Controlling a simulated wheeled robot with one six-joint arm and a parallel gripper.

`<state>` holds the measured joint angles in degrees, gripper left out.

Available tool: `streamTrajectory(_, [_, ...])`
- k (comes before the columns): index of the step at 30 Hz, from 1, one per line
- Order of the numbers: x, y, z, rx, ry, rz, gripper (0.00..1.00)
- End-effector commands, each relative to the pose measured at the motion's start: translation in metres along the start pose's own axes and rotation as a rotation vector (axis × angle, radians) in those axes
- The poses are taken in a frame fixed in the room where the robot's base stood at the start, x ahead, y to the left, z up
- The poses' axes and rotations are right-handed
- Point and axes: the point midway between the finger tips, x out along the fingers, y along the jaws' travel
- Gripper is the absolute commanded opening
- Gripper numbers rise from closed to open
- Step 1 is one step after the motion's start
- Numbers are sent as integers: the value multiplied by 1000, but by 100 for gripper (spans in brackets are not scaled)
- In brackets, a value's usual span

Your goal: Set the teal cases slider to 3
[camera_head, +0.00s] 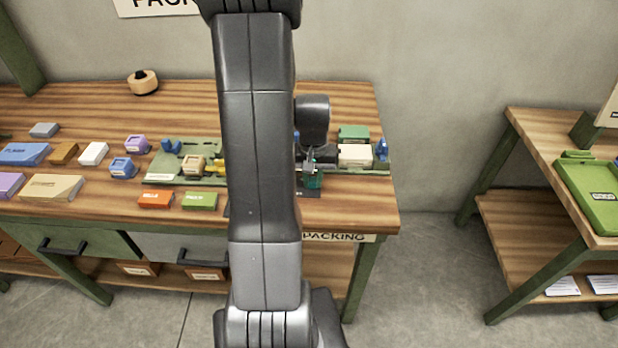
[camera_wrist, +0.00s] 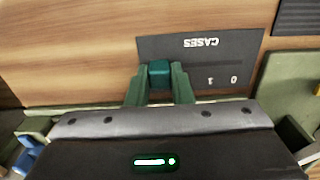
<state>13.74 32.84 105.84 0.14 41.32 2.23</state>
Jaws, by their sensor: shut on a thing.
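The teal cases slider (camera_wrist: 159,73) is a small block on a dark plate (camera_wrist: 225,48) in the wrist view. The plate is lettered CASES, upside down in this view, with the marks 0 and 1 showing right of the slider. My gripper (camera_wrist: 159,84) is shut on the slider, one finger on each side. The fingers and gripper body hide the plate's other marks, so I cannot read the slider's setting. In the head view my gripper (camera_head: 312,170) is at the table's right part, with the teal piece (camera_head: 314,181) at its fingers; my arm hides much around it.
The wooden packing table (camera_head: 345,210) holds several small boxes, such as an orange box (camera_head: 155,199) and a green box (camera_head: 199,201). A green tray (camera_wrist: 290,85) lies close beside the plate. A second table (camera_head: 540,150) with a green tray stands at the right.

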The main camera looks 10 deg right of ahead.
Motion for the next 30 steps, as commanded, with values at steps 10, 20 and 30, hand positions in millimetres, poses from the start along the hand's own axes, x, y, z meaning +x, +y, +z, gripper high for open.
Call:
streamTrajectory(10, [0,1,0,-1,0,2,42])
streamTrajectory(20, [-25,1,-1,-1,6,2,42])
streamTrajectory(30, [-98,2,-1,0,7,2,42])
